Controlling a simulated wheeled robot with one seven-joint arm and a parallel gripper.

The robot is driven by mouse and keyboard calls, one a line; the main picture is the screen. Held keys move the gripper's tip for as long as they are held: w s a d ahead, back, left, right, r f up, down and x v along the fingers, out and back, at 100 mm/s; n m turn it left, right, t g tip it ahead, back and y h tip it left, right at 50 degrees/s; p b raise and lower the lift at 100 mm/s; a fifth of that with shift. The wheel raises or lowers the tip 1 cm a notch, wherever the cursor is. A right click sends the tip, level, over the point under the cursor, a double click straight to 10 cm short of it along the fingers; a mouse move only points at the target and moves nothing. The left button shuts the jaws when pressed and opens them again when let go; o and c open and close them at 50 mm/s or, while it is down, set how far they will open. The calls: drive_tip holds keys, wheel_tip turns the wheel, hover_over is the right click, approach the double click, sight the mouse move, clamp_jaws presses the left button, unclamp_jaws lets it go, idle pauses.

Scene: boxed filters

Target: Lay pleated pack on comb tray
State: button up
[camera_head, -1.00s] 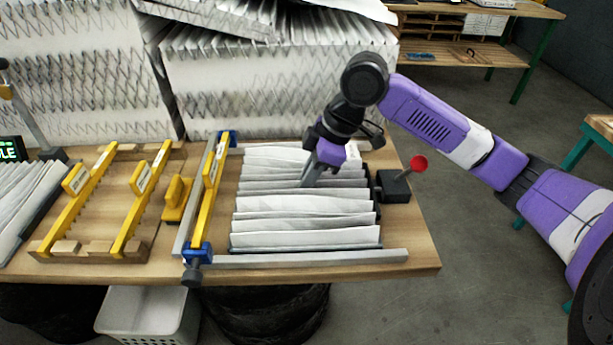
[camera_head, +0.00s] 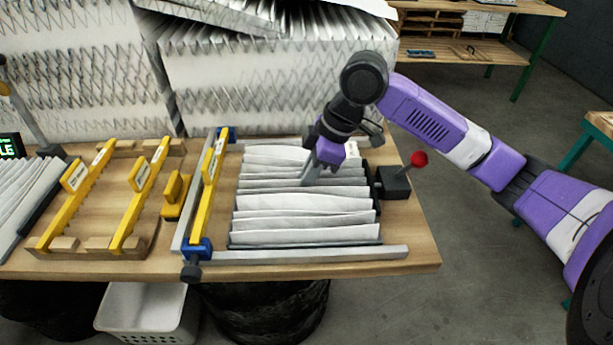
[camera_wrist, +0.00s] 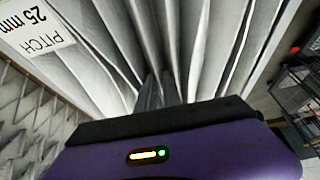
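The white pleated pack (camera_head: 305,205) lies in a metal-railed frame at the middle right of the bench, its folds running left to right. It fills much of the wrist view (camera_wrist: 215,50). My gripper (camera_head: 312,172) points down into the folds near the pack's far half. In the wrist view its two dark fingers (camera_wrist: 160,90) are close together, seemingly shut on a fold; their tips are hidden among the pleats. The comb tray (camera_head: 98,243), a wooden frame with yellow toothed bars (camera_head: 132,205), stands at the left with no pack on it.
A yellow bar with blue ends (camera_head: 208,190) runs along the pack's left side. A small yellow-handled block (camera_head: 175,195) sits between tray and frame. A black box with a red-knobbed lever (camera_head: 395,182) is at the right. Tall pleated stacks (camera_head: 270,90) stand behind. Another pleated piece (camera_head: 22,195) is far left.

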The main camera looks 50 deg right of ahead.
sight(297, 179)
drive_tip(key=shift+o, duration=0.8)
drive_tip(key=shift+r+p, duration=1.8)
drive_tip(key=shift+r, duration=0.45)
drive_tip(key=o, duration=0.5)
drive_tip(key=shift+o, duration=0.2)
